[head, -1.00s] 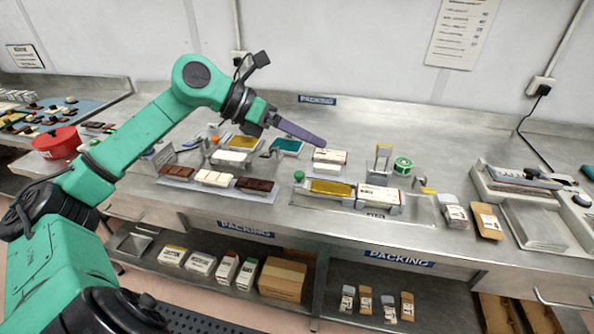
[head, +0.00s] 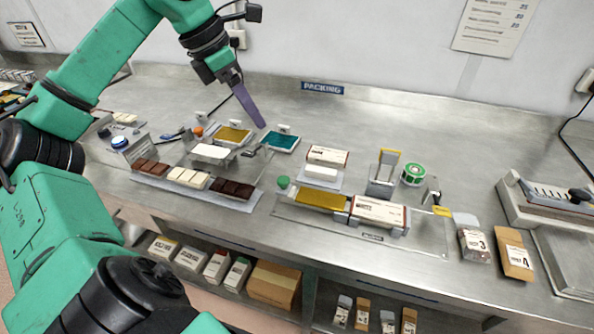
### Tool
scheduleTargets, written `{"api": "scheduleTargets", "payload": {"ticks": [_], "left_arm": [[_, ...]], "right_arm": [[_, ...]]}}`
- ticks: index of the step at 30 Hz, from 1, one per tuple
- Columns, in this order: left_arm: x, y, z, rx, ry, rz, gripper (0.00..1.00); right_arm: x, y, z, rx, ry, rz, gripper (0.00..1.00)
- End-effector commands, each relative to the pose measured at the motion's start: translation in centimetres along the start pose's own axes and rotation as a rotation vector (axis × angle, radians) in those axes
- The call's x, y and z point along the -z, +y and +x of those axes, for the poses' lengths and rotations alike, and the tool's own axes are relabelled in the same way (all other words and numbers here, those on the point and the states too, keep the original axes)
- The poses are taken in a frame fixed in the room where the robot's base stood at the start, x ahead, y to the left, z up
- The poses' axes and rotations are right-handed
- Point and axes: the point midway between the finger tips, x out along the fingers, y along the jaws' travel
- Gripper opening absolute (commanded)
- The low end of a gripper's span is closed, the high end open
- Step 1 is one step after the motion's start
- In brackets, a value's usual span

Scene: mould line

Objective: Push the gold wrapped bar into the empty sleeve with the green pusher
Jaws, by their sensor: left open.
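The gold wrapped bar (head: 320,199) lies flat in a clear-edged fixture at the middle of the bench. The white printed sleeve (head: 378,211) lies in line with it, at its right end; the two look end to end, and I cannot tell whether the bar has entered. The green pusher (head: 283,182) shows as a round knob at the bar's left end, apart from my gripper. My left gripper (head: 258,118) is open and empty, its purple fingers pointing down above the bench, behind and left of the pusher. The fingers overlap in this view. My right gripper is out of view.
Chocolate bars on a tray (head: 243,206) lie left of the fixture. Gold and teal sheets (head: 281,143) sit behind. A white box (head: 328,155), a yellow-topped stand (head: 384,172) and a green roll (head: 413,174) stand behind the sleeve. The back of the bench is clear.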

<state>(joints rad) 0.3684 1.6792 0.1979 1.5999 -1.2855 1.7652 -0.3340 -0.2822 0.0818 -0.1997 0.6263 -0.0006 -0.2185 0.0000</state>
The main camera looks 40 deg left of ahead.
Motion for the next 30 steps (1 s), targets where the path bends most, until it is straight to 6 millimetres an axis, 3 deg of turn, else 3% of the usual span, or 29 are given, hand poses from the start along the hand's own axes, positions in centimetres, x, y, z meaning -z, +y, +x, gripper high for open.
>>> {"api": "scheduleTargets", "payload": {"ticks": [1, 3, 10, 17, 30], "left_arm": [[0.7, 0.0, 1.7, 0.0, -0.001, 0.0, 0.7], [1.2, 0.0, 3.0, 0.0, -0.001, 0.0, 0.7], [2.5, 0.0, 6.1, 0.001, -0.002, 0.001, 0.7], [2.5, -0.1, 8.0, 0.004, -0.001, 0.002, 0.7], [2.3, -0.1, 18.6, 0.005, -0.001, 0.0, 0.7]], "right_arm": [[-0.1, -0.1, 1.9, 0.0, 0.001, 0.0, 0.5], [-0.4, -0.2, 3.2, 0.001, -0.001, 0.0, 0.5], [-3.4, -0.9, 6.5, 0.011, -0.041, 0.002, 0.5], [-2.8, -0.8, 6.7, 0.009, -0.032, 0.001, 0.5], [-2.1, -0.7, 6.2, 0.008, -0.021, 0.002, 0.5]]}}
